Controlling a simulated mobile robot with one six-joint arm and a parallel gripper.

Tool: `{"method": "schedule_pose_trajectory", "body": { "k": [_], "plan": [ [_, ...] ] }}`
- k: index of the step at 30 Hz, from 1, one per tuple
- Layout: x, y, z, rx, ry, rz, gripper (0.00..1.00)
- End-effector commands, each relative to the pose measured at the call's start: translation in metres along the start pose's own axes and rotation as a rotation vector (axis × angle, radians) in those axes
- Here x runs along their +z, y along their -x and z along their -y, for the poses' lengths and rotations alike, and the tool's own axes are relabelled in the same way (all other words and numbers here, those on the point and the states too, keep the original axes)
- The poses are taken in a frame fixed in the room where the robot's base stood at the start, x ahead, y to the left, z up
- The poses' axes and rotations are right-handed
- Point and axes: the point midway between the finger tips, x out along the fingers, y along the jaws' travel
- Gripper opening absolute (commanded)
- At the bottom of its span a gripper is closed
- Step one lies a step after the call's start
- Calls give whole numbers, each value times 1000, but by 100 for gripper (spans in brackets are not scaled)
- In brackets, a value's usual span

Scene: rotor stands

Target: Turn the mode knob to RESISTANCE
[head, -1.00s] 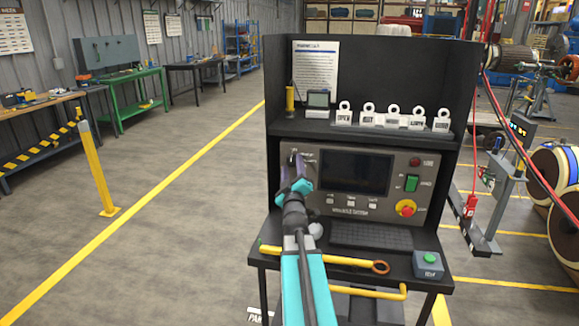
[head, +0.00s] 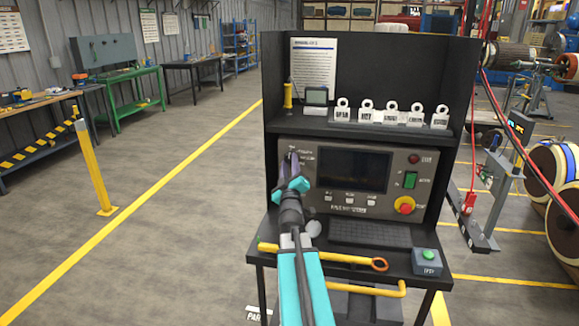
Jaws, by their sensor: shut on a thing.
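The grey test panel (head: 402,168) stands upright in a black console, with a dark screen (head: 354,171) in its middle. My gripper (head: 291,158) is at the upper left of the panel, left of the screen. It is shut on the mode knob, which its fingers and wrist mostly hide. The small lettering around the knob is too blurred to read, so the knob's setting cannot be told.
Right of the screen are a green switch (head: 410,180) and a red stop button on yellow (head: 404,205). A keyboard (head: 370,234), a yellow-handled tool (head: 330,256) and a green-button box (head: 427,261) lie below. White tags (head: 391,114) line the shelf above.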

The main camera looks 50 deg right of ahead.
Motion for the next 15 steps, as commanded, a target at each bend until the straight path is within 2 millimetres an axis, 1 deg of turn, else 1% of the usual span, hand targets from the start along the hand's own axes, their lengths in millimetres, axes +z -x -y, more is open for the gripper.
{"method": "schedule_pose_trajectory", "body": {
  "k": [1, 8, 15],
  "plan": [
    [2, 1, 3, 4, -18, 1, 7],
    [1, 1, 6, 47, -135, 4, 7],
    [-1, 0, 7, 107, -297, 11, 7]
  ]
}}
